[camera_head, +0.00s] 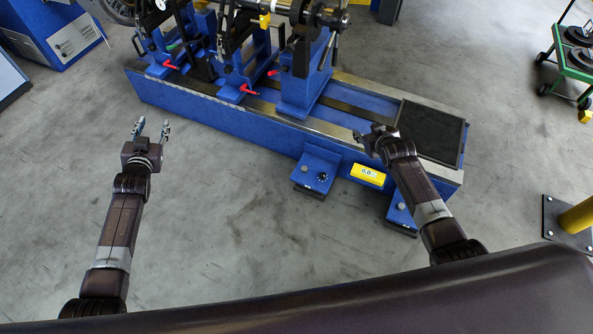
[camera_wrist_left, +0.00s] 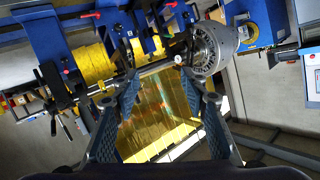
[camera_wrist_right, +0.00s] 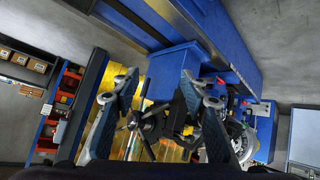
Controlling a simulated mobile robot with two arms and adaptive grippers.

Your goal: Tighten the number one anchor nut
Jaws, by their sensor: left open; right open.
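The blue machine bed (camera_head: 225,118) runs across the head view. Blue foot brackets stick out from its near side. The left bracket (camera_head: 312,182) carries small round fittings, one of them dark (camera_head: 322,176). The other bracket (camera_head: 399,217) is partly behind my right arm. I cannot tell which fitting, if any, is the number one anchor nut. My left gripper (camera_head: 152,128) is open and empty above the floor, left of the brackets. My right gripper (camera_head: 366,140) is open above the bed's near edge, right of the left bracket. Both wrist views show spread, empty fingers.
A dark mat (camera_head: 431,132) covers the bed's right end. Blue pedestals with red handles stand on the bed. A yellow post (camera_head: 578,216) and green cart (camera_head: 572,66) are right.

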